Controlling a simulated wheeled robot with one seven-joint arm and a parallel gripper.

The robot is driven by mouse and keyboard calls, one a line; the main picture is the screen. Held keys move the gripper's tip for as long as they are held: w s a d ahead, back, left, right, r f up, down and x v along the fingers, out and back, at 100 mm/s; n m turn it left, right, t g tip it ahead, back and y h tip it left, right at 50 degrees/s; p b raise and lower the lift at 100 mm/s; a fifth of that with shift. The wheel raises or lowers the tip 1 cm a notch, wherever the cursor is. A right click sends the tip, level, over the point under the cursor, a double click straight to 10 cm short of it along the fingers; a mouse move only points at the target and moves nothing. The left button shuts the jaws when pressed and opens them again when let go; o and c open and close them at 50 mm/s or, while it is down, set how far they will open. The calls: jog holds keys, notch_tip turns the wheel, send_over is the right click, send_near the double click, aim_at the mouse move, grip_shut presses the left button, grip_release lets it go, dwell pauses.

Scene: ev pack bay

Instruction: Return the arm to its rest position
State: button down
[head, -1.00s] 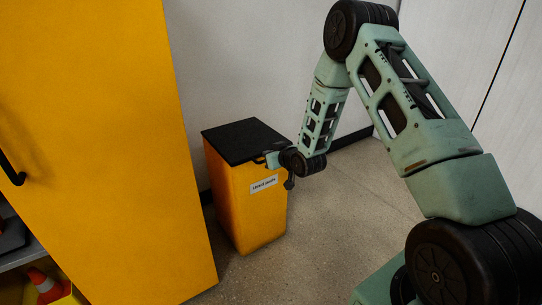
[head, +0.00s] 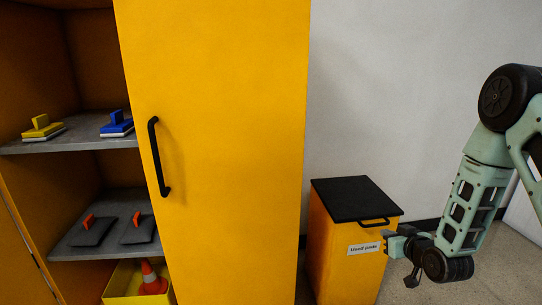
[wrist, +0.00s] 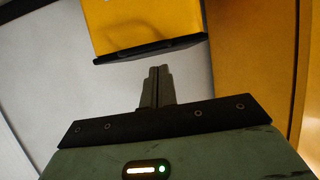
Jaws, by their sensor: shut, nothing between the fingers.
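My gripper (wrist: 158,72) is shut and empty in the wrist view, its two fingers together. In the head view my gripper (head: 388,240) is at the end of my green arm on the right, beside the front of the yellow bin near its lid handle. Whether it touches the bin cannot be told. The bin (head: 343,262) is labelled "Used pads" and has a black lid (head: 353,199), which is down. The bin also shows at the top of the wrist view (wrist: 140,22).
A yellow cabinet door (head: 225,130) with a black handle (head: 158,157) stands left of the bin. An orange cone (head: 152,279) sits in a yellow box (head: 122,285).

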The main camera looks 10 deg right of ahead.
jog(key=s+a+r+n+g+y, duration=0.1)
jog(key=s+a+r+n+g, duration=0.2)
jog(key=a, duration=0.7)
jog(key=s+a+r+n+g+y, duration=0.1)
jog(key=s+a+r+g, duration=0.4)
jog(key=a, duration=0.5)
jog(key=s+a+r+n+g+h, duration=0.1)
jog(key=s+a+r+g, duration=0.15)
jog(key=s, duration=0.65)
jog(key=s+a+r+n+g, duration=0.1)
jog(key=s+r, duration=0.2)
jog(key=s, duration=0.6)
jog(key=s+a+r+n+g+h, duration=0.1)
jog(key=s+a+r+g, duration=0.15)
jog(key=s, duration=0.65)
notch_tip(320, 180, up, 28)
jog(key=p, duration=2.8)
jog(key=shift+w+t, duration=0.3)
